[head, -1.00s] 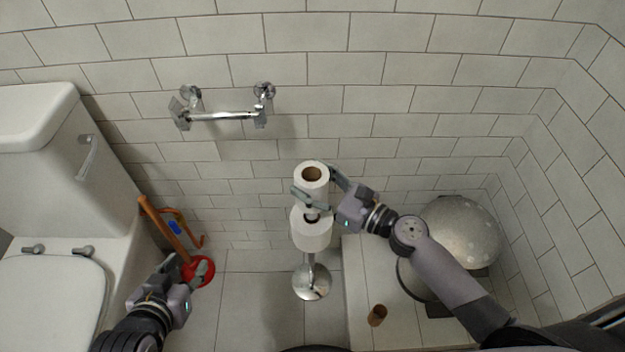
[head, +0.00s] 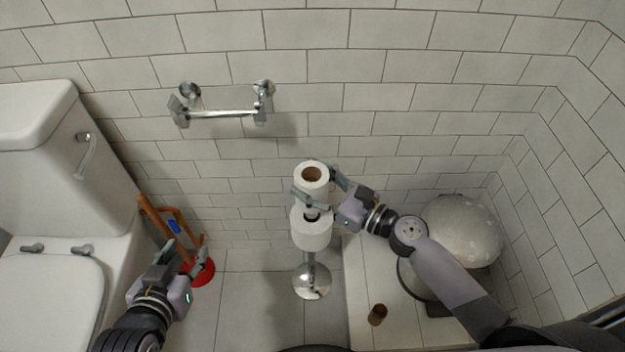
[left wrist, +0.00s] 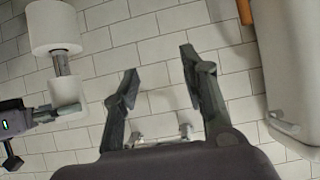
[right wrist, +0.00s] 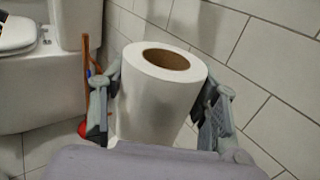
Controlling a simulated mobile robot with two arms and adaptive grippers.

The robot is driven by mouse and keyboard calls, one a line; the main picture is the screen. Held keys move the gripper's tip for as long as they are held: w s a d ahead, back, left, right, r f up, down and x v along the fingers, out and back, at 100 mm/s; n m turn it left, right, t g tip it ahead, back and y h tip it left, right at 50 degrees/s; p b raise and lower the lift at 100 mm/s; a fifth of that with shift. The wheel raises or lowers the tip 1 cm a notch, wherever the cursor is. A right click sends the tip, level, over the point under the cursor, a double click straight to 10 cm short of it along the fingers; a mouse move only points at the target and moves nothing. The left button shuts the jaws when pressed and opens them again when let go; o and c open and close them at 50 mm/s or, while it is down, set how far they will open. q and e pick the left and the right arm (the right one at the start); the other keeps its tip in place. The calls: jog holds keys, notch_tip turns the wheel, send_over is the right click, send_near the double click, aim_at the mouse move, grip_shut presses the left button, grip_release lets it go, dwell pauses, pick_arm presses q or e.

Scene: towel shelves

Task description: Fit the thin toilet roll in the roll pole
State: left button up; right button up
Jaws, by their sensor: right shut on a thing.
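The thin toilet roll (head: 312,178) is upright in my right gripper (head: 322,187), which is shut around its sides. It also shows in the right wrist view (right wrist: 160,95), with its brown core facing up. It is above a wider roll (head: 312,233) on the chrome roll pole (head: 310,262). In the left wrist view, a bare stretch of pole (left wrist: 61,64) shows between the wider roll (left wrist: 53,27) and the held roll (left wrist: 68,93). I cannot tell whether the pole tip is inside the held roll's core. My left gripper (head: 185,252) is open and empty, left of the pole.
A toilet (head: 60,180) stands at the left, with an orange-handled plunger (head: 200,272) beside it. A chrome wall holder (head: 222,114) is above. A bin (head: 462,230) and an empty brown core (head: 377,315) are at the right. Floor is clear around the pole base (head: 311,282).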

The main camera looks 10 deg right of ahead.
pick_arm(q)
jog(key=shift+w+d+r+t+h+b, duration=0.25)
jog(key=shift+w+r+t, duration=0.35)
jog(key=shift+r, duration=0.3)
jog(key=shift+w+d+r+t+h+b, duration=0.15)
jog(key=shift+w+d+r+t, duration=0.1)
jog(key=shift+w+r+t, duration=0.45)
pick_arm(e)
jog(key=shift+f, duration=0.5)
pick_arm(q)
jog(key=shift+r, duration=0.25)
jog(key=shift+w+d+r, duration=0.1)
jog(key=shift+d+r, duration=0.1)
jog(key=shift+r, duration=0.25)
pick_arm(e)
jog(key=shift+f, duration=0.2)
pick_arm(q)
jog(key=shift+w+d+r+t+h+b, duration=0.15)
jog(key=shift+w+r+t+b, duration=0.1)
jog(key=shift+r+t, duration=0.3)
jog(key=shift+w+d+r+t+h+b, duration=0.2)
jog(key=shift+r+t, duration=0.25)
jog(key=shift+r, duration=0.15)
pick_arm(e)
jog(key=shift+f, duration=0.3)
